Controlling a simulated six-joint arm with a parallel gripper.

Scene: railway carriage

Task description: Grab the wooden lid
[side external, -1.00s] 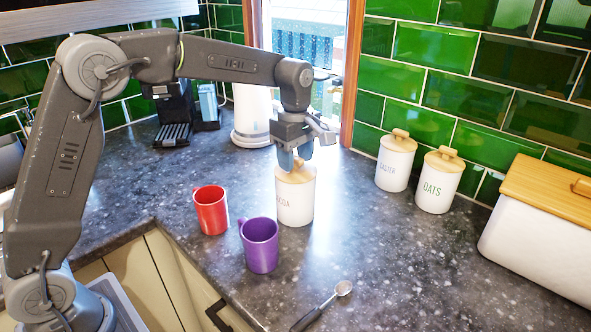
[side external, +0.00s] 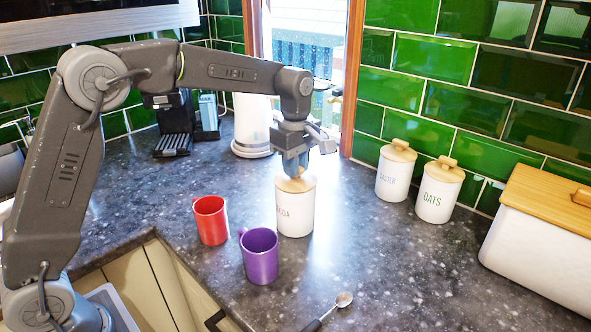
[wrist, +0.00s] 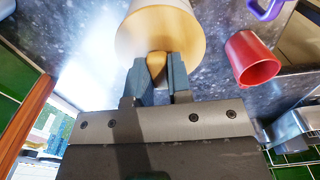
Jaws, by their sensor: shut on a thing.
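The wooden lid (side external: 295,184) sits on the white cocoa canister (side external: 295,211) in the middle of the counter. In the wrist view the round lid (wrist: 165,28) fills the top centre, with its wooden knob (wrist: 156,63) between my two fingers. My gripper (side external: 296,170) points down over the canister and is shut on the knob; in the wrist view its fingers (wrist: 158,76) press on both sides of it. The lid appears to rest on the canister rim. The fingers hide part of the knob in the side view.
A red mug (side external: 210,220) and a purple mug (side external: 259,256) stand left of and in front of the canister. Two lidded canisters (side external: 438,192) and a white bread bin (side external: 540,240) stand at the right. A spoon (side external: 330,310) lies in front. Counter right of the canister is clear.

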